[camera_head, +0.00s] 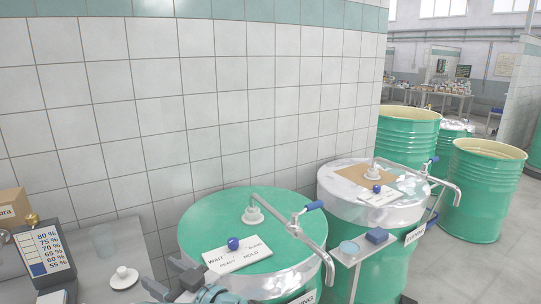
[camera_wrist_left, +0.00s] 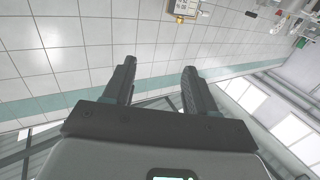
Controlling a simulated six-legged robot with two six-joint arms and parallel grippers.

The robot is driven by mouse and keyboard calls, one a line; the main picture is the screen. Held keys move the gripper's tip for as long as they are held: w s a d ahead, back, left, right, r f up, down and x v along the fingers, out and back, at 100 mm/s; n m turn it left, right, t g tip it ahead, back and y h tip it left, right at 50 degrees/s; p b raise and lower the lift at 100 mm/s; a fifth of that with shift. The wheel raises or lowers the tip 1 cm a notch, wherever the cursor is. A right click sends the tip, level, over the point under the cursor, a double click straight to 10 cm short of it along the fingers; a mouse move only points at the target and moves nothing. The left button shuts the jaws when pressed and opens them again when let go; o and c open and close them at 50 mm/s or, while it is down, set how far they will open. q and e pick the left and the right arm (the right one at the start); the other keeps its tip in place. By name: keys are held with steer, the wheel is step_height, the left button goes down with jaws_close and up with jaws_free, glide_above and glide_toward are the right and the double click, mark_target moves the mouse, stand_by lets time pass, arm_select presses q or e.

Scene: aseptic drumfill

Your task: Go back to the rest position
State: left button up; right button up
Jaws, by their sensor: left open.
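A grey counter (camera_head: 85,262) at the left holds a percentage board (camera_head: 45,258), a small white lidded dish (camera_head: 124,278) and a cardboard box (camera_head: 12,205). A tiled wall (camera_head: 190,110) stands behind. More green drums (camera_head: 485,190) stand right.

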arm_select(q)
steer(key=w+f+m+t+h, duration=0.2)
steer(key=w+f+m+h, duration=0.1)
steer(key=f, duration=0.3)
steer(key=w+f+m+t+h, duration=0.2)
steer(key=f+h, duration=0.1)
steer(key=f, duration=0.3)
steer(key=s+d+f+m+g+h, duration=0.1)
steer(key=s+f+m+h, duration=0.15)
steer(key=f, duration=0.55)
steer(key=s+d+f+m+g+h, duration=0.1)
steer(key=f+h, duration=0.3)
steer(key=f, duration=0.3)
steer(key=s+d+f+g+h, duration=0.2)
steer(key=s+f+g, duration=0.1)
steer(key=s, duration=0.6)
steer(key=s+d+f+m+g+h, duration=0.1)
steer(key=s+d+f+g+h, duration=0.1)
steer(key=s+f, duration=0.4)
steer(key=s+d+f+g+h, duration=0.2)
steer(key=s+f+g, duration=0.3)
steer(key=s, duration=0.6)
steer(key=shift+s+f+m+g+h, duration=0.3)
steer(key=shift+m+g+h, duration=0.1)
steer(key=shift+h, duration=0.25)
steer(key=shift+a, duration=0.1)
